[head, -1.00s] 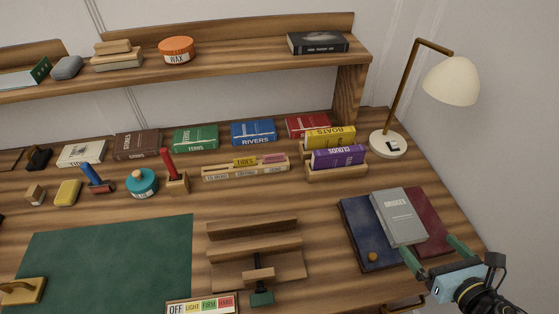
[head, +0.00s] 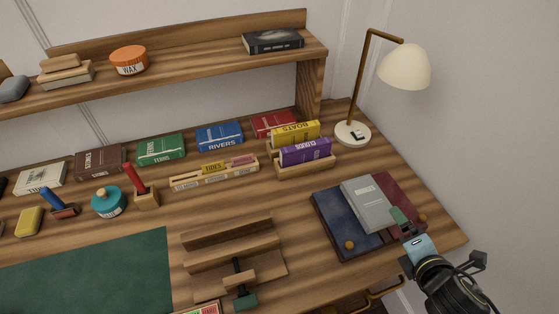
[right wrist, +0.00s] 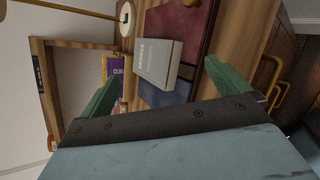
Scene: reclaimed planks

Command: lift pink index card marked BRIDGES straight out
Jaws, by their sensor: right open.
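A pink card (head: 243,160) stands in a low pale wooden card holder (head: 204,182), just right of a yellow card marked TIDES (head: 215,167). Its lettering is too small to read. My right gripper (head: 403,224) is open and empty at the right edge of the book stack, well to the right of and nearer than the card holder. In the right wrist view its two green fingers (right wrist: 163,70) are spread, with the grey book beyond them. The pink card cannot be made out there. My left gripper is not in view.
A grey book (head: 365,205) lies on a blue book (head: 331,228) and a maroon book (head: 398,194). A wooden holder (head: 318,165) with yellow and purple books stands right of the card holder. A lamp (head: 353,134) stands behind. A wooden stand (head: 205,257) is in front.

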